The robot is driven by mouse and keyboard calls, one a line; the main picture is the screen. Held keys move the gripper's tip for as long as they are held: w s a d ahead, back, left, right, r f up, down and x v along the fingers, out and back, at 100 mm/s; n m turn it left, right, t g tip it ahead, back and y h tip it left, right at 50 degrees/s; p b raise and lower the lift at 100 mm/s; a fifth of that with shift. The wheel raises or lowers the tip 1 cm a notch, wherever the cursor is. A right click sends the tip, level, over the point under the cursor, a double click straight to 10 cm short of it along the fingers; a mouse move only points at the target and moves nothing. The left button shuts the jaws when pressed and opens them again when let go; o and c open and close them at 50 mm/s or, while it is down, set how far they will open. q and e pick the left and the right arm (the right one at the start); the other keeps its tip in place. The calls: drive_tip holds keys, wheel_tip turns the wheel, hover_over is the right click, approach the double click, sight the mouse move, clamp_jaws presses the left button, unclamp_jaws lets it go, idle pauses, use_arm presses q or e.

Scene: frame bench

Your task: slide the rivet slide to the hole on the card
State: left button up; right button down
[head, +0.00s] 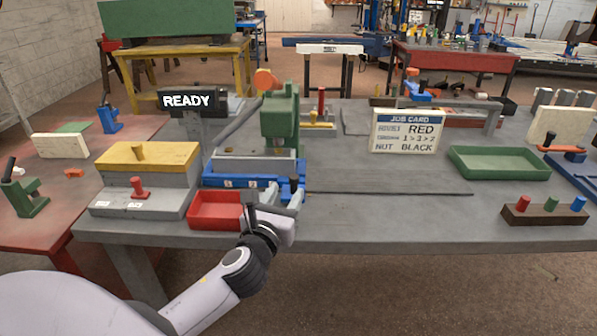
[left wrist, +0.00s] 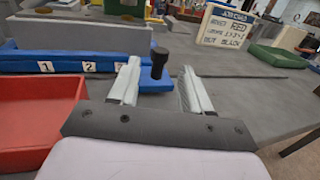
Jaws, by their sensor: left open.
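A blue slide fixture (head: 225,181) with white number labels sits at the bench front; labels 1 and 2 show clearly in the left wrist view, where its blue front (left wrist: 20,65) is on the left. A black knob (left wrist: 159,62) stands upright in the left wrist view, beyond and between my fingertips, with clear space to both. My left gripper (head: 283,194) is open and empty at the fixture's right end. The job card (head: 407,131) reads RED, 1 > 3 > 2 and NOT BLACK or NUT BLACK. My right gripper is not in view.
A red tray (head: 215,222) lies just left of my left gripper. A green press (head: 280,118) stands behind the fixture. A grey block with a yellow top (head: 170,155) is to the left. A green tray (head: 500,174) and a peg block (head: 530,217) are right. The bench middle is clear.

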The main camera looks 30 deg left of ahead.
sight(293, 182)
use_arm(q)
drive_tip(key=shift+x, duration=3.35)
clamp_jaws()
